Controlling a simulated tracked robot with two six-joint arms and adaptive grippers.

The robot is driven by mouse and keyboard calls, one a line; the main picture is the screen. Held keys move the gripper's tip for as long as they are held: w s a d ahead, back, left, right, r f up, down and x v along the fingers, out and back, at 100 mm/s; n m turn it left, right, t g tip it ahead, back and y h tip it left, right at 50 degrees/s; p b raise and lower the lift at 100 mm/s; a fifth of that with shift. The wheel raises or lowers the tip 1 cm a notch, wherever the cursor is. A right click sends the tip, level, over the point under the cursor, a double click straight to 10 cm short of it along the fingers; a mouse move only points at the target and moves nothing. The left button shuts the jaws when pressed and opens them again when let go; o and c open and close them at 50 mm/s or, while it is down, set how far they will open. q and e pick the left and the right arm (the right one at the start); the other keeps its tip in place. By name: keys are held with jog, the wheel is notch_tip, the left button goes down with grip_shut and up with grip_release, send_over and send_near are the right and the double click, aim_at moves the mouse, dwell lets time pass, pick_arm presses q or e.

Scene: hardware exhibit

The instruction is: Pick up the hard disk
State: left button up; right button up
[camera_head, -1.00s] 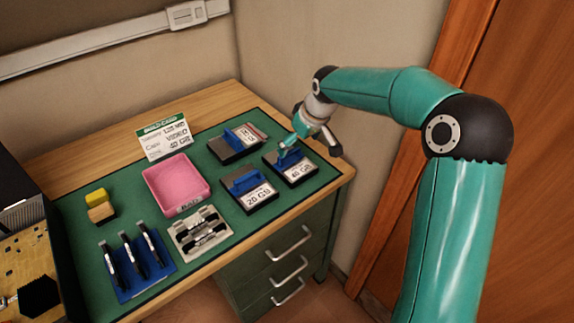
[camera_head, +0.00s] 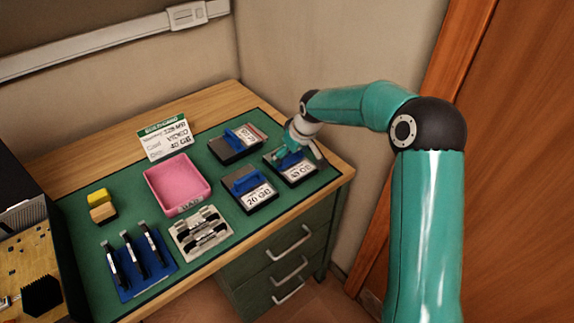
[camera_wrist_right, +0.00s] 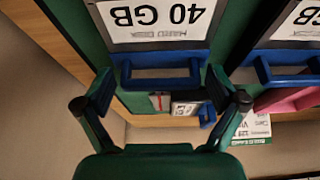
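The 40 GB hard disk (camera_head: 298,171) lies on the green mat near the desk's right edge, a dark slab with a white label and a blue handle. My right gripper (camera_head: 288,153) is down at this handle. In the right wrist view, the gripper (camera_wrist_right: 160,82) is open, with one finger near each end of the blue handle (camera_wrist_right: 165,82); I cannot tell whether they touch it. The label (camera_wrist_right: 155,17) reads "40 GB" upside down. The green and white card (camera_head: 166,138) shows "40 GB" on its bottom line. My left gripper is out of view.
The 20 GB disk (camera_head: 257,197) lies just left of the 40 GB disk, and another disk (camera_head: 233,149) lies behind. A pink tray (camera_head: 177,184), a grey holder (camera_head: 190,246), a blue pen-like tool rack (camera_head: 130,282) and small blocks (camera_head: 102,205) stand further left. A wall is behind.

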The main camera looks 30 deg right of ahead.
jog(key=c, duration=0.5)
jog(key=shift+r, duration=0.1)
jog(key=shift+r, duration=0.15)
